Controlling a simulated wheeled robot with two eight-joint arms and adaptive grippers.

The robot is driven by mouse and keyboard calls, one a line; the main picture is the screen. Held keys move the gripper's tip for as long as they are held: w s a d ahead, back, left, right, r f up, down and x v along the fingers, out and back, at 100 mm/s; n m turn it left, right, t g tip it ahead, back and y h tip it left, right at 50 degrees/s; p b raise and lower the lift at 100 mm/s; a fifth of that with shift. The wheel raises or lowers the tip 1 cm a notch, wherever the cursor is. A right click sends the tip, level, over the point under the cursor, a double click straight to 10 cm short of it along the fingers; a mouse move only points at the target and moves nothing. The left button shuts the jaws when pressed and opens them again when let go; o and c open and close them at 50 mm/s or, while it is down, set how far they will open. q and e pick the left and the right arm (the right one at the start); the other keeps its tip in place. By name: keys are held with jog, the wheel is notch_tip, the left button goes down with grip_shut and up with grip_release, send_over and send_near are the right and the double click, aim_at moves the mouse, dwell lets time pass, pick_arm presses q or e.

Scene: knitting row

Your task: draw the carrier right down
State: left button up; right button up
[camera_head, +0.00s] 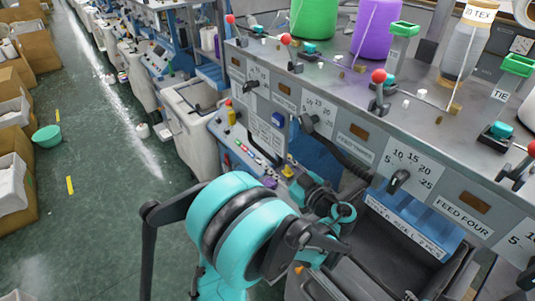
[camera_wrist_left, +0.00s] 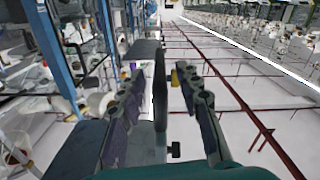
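I cannot pick out a carrier with certainty. In the head view my left gripper (camera_head: 322,196) is in front of the grey knitting machine's (camera_head: 330,95) front panel, below the dials. My own teal and black arm hides much of the area below it. In the left wrist view the fingers of my left gripper (camera_wrist_left: 160,90) stand apart. A thin dark upright plate (camera_wrist_left: 160,85) shows between them in the picture, with gaps at both sides. I cannot tell its depth or whether a finger touches it. My right gripper is not in view.
Red-tipped levers (camera_head: 379,77), a green cone (camera_head: 314,18) and a purple cone (camera_head: 376,27) stand on the machine top. A blue lettered plate (camera_head: 405,228) is below the dials.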

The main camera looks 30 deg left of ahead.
aim_at(266, 152)
pick_arm(q)
jog(key=x, duration=0.5)
grip_shut()
